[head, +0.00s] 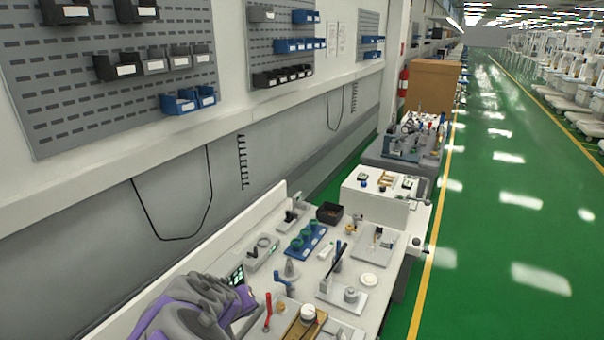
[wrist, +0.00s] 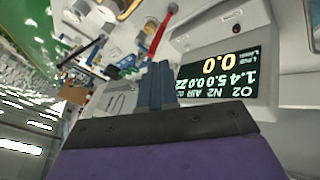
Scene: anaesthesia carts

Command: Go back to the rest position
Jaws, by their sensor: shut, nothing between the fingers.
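My gripper (wrist: 155,88) shows in the wrist view with its blue-grey fingers together and nothing between them. The purple and dark body of the gripper fills the bottom of that view. In the head view my grey and purple arm is at the lower left, over the near end of the white cart top (head: 260,218).
A red lever (head: 268,305) and a brass block with a white knob (head: 308,313) stand near my arm. A blue tray with green rings (head: 306,241) and a black bin (head: 330,212) are farther back. A wall with bins is left. The green floor (head: 500,220) at right is clear.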

